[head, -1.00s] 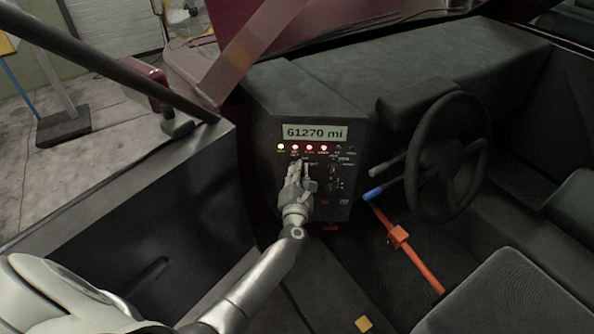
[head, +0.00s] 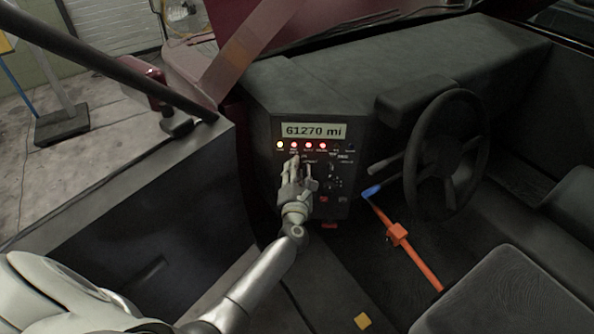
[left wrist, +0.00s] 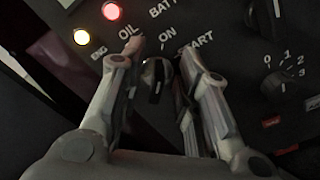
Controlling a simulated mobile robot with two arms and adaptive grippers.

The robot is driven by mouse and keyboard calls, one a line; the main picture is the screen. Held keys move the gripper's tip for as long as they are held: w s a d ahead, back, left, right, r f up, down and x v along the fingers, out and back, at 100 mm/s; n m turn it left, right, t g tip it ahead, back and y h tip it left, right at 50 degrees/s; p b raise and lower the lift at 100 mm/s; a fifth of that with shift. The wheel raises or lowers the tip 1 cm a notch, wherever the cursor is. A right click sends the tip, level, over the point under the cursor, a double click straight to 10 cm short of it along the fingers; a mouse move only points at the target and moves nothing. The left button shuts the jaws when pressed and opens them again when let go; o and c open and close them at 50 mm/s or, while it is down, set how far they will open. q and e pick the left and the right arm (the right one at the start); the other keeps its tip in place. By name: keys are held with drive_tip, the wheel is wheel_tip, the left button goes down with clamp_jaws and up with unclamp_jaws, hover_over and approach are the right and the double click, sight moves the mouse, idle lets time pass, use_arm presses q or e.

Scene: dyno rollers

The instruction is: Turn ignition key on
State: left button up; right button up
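The ignition key (left wrist: 157,80) is a small dark knob on the black dash panel (head: 352,199), below the ON label and near START in the left wrist view. My left gripper (left wrist: 160,62) is open, with one finger on each side of the key. A gap shows beside the key, so I see no firm grip on it. In the head view my left gripper (head: 303,172) is in front of the panel and hides the key. My right gripper is not in view.
An odometer display (head: 313,131) reads 61270 mi above one yellow and several red lit lamps. A rotary knob (left wrist: 281,85) numbered 0 to 3 sits right of the gripper. The steering wheel (head: 446,155) and an orange bar (head: 417,262) are farther right.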

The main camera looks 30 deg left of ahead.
use_arm(q)
drive_tip(key=shift+s, duration=0.1)
drive_tip(key=v, duration=1.2)
drive_tip(key=s+d+f+m+g+h, duration=0.25)
drive_tip(key=s+f+m, duration=0.35)
drive_tip(key=f, duration=0.4)
drive_tip(key=s+d+f+m+g+h, duration=0.1)
drive_tip(key=s+d+f+m+h, duration=0.2)
drive_tip(key=f+m, duration=0.55)
drive_tip(key=s+d+f+m+g+h, duration=0.25)
drive_tip(key=s+f+m, duration=0.35)
drive_tip(key=f, duration=0.5)
drive_tip(key=s+a+f+m+g, duration=0.2)
drive_tip(key=s+f+m+g, duration=0.1)
drive_tip(key=s, duration=0.7)
drive_tip(key=s+a+f+m+g, duration=0.2)
drive_tip(key=s+f+m, duration=0.4)
drive_tip(key=s, duration=0.4)
drive_tip(key=s+a+f+m+g, duration=0.2)
drive_tip(key=s+f+m+g, duration=0.2)
drive_tip(key=s+f, duration=0.3)
drive_tip(key=s+m, duration=0.1)
drive_tip(key=s, duration=0.1)
drive_tip(key=shift+s+a, duration=0.3)
drive_tip(key=shift+s, duration=0.1)
